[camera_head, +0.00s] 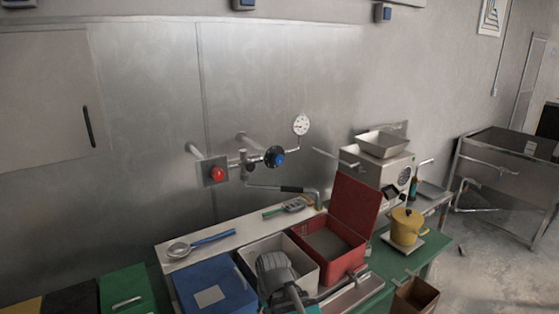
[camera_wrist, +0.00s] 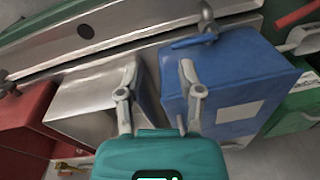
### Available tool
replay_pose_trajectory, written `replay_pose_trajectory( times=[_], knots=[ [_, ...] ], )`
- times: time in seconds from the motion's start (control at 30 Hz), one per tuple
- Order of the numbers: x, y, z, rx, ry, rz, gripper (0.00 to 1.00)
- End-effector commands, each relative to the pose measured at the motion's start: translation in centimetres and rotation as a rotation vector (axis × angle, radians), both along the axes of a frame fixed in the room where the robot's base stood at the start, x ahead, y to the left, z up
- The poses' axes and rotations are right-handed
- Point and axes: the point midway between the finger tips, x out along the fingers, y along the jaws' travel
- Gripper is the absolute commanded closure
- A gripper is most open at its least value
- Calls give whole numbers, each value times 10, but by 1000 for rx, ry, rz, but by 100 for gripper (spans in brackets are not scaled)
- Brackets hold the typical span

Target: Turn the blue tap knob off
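The blue tap knob (camera_head: 274,157) is on the metal pipe along the steel wall, right of the red knob (camera_head: 217,173) and below a round gauge (camera_head: 301,124). My gripper (camera_wrist: 159,75) shows in the wrist view with its two fingers spread apart and nothing between them. It is over the boxes, apart from the blue knob. In the head view my arm is low in the middle, in front of the light box, and the fingertips cannot be made out. I cannot identify the blue knob in the wrist view.
A blue box (camera_head: 212,292), a light open box (camera_head: 302,262) and a red open-lidded box (camera_head: 326,244) stand below the pipe. A yellow pot (camera_head: 406,222) stands right.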

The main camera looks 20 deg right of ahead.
Motion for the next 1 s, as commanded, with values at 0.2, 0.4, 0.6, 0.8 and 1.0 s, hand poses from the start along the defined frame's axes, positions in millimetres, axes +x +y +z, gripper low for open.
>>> replay_pose_trajectory(
  times=[0.2, 0.4, 0.6, 0.8, 1.0],
  knots=[
    [55, 6, 22, 166, -151, 123, 2],
    [120, 3, 57, 322, -389, 244, 0],
    [183, -18, 103, 409, -669, 315, 0],
    [242, -58, 155, 418, -960, 328, 0],
    [290, -119, 207, 350, -1232, 285, 0]
  ],
)
